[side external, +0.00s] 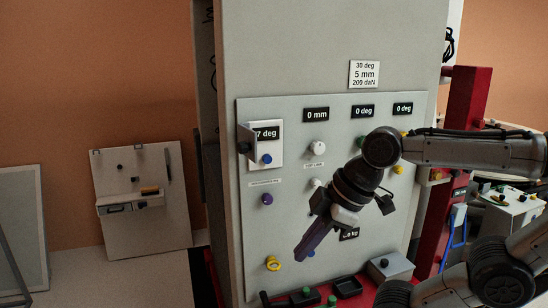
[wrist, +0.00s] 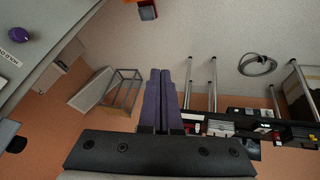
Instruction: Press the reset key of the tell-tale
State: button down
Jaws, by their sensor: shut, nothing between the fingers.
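A white unit with a "7 deg" display (side external: 266,133) is on the upper left of the grey panel (side external: 335,106) in the side view, with a grey bracket at its left edge. A blue round key (side external: 267,159) sits at its lower part; I cannot read a label that names it the reset key. My gripper (side external: 299,257) is shut and empty, its purple fingers pointing down and left in front of the lower panel, below and right of that unit. In the wrist view the closed fingers (wrist: 160,73) point away from the panel face; the unit is not recognisable there.
A purple knob (side external: 267,199) and a yellow ring-like part (side external: 273,263) are on the panel's left side. White knobs (side external: 318,147) are in its middle, partly near my arm. A red base (side external: 330,293) with small trays runs below.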

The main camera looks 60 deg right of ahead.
aim_at(267, 159)
jog(key=w+d+r+n+t, duration=0.1)
jog(key=w+d+r+n, duration=0.5)
jog(key=w+r, duration=0.4)
jog(key=d+r+m+h, duration=0.1)
jog(key=d+r+m, duration=0.1)
jog(key=d, duration=0.5)
jog(key=d+r+m, duration=0.1)
jog(key=d+m, duration=0.1)
jog(key=d, duration=0.6)
jog(key=shift+s+d+r+t+h, duration=0.15)
jog(key=shift+s+r+t+h, duration=0.15)
jog(key=shift+s+r+h, duration=0.15)
jog(key=shift+f, duration=0.1)
jog(key=w+d+f, duration=0.3)
jog(key=w+f, duration=0.5)
jog(key=w, duration=0.1)
jog(key=shift+d, duration=0.2)
